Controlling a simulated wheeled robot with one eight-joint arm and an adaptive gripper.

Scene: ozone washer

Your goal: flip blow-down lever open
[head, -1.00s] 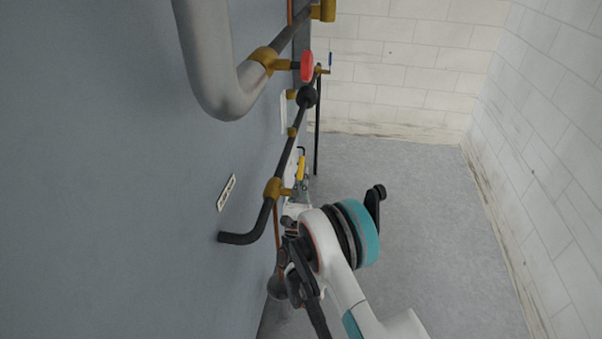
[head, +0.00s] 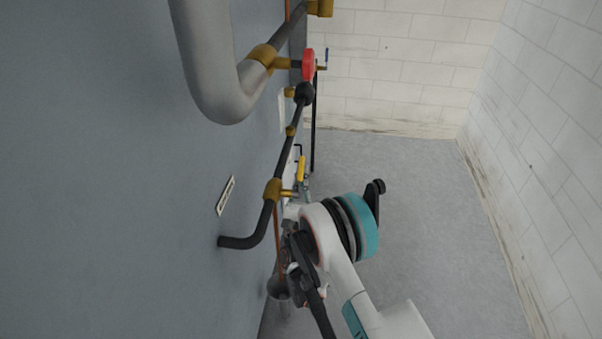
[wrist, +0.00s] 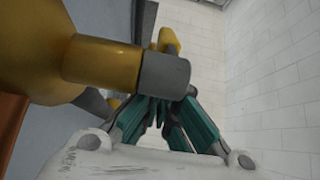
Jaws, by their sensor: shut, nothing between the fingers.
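The blow-down lever appears to be the yellow handle (head: 301,169) on the small valve low on the dark pipe in the head view. It stands roughly along the pipe. In the wrist view a yellow end (wrist: 168,41) shows beyond the fingers, partly behind a brass fitting with a grey tip (wrist: 165,76). My gripper (wrist: 160,112) has its teal fingers together and empty, pointing toward the yellow part. The grey tip covers part of the fingers. Whether they touch the lever cannot be told. In the head view my arm partly hides the gripper.
The dark pipe with a brass tee (head: 272,189) runs beside the large blue-grey body (head: 110,170). A red handle (head: 308,65) sits higher up. A grey funnel-like drain (head: 279,287) is below. Open floor (head: 430,210) lies to the right.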

